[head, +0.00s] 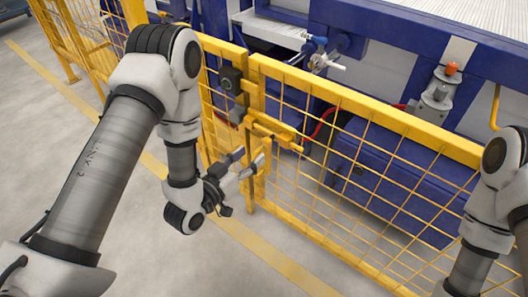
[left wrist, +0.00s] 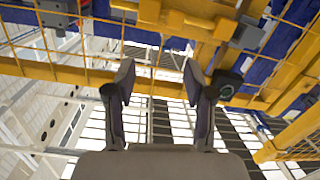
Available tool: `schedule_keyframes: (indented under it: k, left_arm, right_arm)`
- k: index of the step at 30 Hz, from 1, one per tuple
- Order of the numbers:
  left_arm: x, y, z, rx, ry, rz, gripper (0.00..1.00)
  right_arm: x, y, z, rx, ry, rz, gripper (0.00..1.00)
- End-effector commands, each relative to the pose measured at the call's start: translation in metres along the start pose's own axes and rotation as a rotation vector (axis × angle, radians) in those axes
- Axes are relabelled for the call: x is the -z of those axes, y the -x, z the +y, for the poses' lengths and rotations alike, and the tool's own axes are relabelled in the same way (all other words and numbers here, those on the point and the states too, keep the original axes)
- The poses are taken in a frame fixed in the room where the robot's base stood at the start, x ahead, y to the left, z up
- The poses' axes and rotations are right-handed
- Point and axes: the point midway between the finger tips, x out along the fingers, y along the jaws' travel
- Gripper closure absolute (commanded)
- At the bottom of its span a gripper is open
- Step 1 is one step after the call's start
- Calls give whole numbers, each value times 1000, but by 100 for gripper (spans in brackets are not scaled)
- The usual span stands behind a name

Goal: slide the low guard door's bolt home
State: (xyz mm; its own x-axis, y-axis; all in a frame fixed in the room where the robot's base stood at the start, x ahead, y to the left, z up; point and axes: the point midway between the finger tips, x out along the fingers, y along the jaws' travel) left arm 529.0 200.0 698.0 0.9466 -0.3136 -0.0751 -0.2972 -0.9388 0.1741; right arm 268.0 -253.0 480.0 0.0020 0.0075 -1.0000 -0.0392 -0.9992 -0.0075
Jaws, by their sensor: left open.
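The low guard door (head: 345,100) is a yellow frame with wire mesh, standing upright beside a yellow post. The yellow bolt assembly (head: 275,129) sits on the door's edge near that post. In the left wrist view a yellow block of it (left wrist: 190,20) shows at the top, beyond the fingertips. My left gripper (head: 250,160) is open and empty, just below and in front of the bolt assembly, apart from it in the picture. Both its fingers show in the left wrist view (left wrist: 159,80). I cannot tell how far the bolt is slid. My right gripper is out of view.
A black box (head: 231,80) and a small grey block (head: 237,115) are fixed beside the door's edge. Blue machinery (head: 385,170) stands behind the mesh. A grey fitting with an orange top (head: 438,95) is on the right. The floor before the fence is clear.

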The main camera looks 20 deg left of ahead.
Motion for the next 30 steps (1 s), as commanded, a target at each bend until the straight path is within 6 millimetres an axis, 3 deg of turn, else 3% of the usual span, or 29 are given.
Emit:
schedule_keyframes:
  k: [1,5,11,21,30]
  left_arm:
    - [-33,-8,-8,-8,-4,32,46]
    - [-39,-16,-15,-9,-15,72,46]
    - [-32,-28,-14,-11,-22,81,46]
    - [-28,-87,-13,-11,-21,80,46]
    - [-26,-95,-14,-7,-18,77,46]
  right_arm:
    - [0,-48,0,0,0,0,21]
    - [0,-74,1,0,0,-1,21]
    - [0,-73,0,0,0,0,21]
    - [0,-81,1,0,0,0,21]
    - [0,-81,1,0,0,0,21]
